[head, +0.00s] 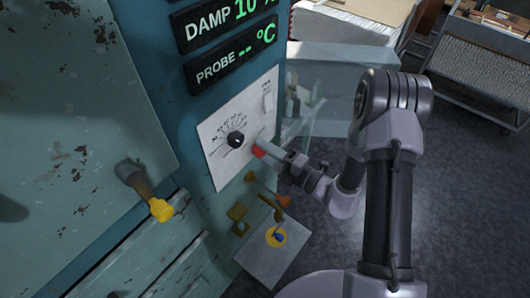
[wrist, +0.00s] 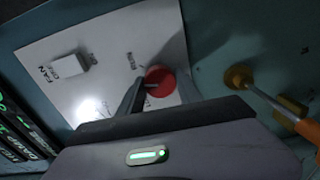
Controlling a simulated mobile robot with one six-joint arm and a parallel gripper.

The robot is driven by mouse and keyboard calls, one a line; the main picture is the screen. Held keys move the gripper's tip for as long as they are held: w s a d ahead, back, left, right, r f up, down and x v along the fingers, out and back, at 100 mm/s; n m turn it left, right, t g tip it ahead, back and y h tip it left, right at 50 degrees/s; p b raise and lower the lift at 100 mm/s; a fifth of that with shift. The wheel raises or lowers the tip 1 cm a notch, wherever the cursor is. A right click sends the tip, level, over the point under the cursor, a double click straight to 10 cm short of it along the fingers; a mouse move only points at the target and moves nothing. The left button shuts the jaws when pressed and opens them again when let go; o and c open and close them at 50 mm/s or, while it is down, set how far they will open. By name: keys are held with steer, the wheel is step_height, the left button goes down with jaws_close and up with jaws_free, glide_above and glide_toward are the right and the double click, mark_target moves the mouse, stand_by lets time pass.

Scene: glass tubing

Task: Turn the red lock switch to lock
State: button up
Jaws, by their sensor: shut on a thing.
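The red lock switch (head: 257,151) is a small round red knob at the lower right of a white control plate on the teal cabinet. It also shows in the wrist view (wrist: 160,79), with a mark that looks like RUN beside it. My gripper (head: 268,150) reaches it from the right. In the wrist view its two fingers (wrist: 160,92) stand on either side of the red knob and are shut on it. The fingers and palm hide part of the knob's rim. I cannot tell its exact setting.
The white control plate (head: 225,160) also bears a black dial (head: 236,139) and a white fan switch (wrist: 68,65). An orange-ended lever (wrist: 270,98) sticks out close to my gripper. A yellow-tipped handle (head: 160,209) stands out at left. Open floor lies at right.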

steer(key=n+b, duration=0.2)
steer(key=n, duration=0.3)
steer(key=shift+f+n, duration=0.15)
steer(key=shift+n, duration=0.15)
steer(key=n+b, duration=0.3)
steer(key=n, duration=0.2)
steer(key=shift+n, duration=0.4)
steer(key=o, duration=1.4)
steer(key=shift+c, duration=0.2)
steer(key=v, duration=1.7)
steer(key=shift+s+p, duration=0.2)
steer(key=shift+p, duration=0.15)
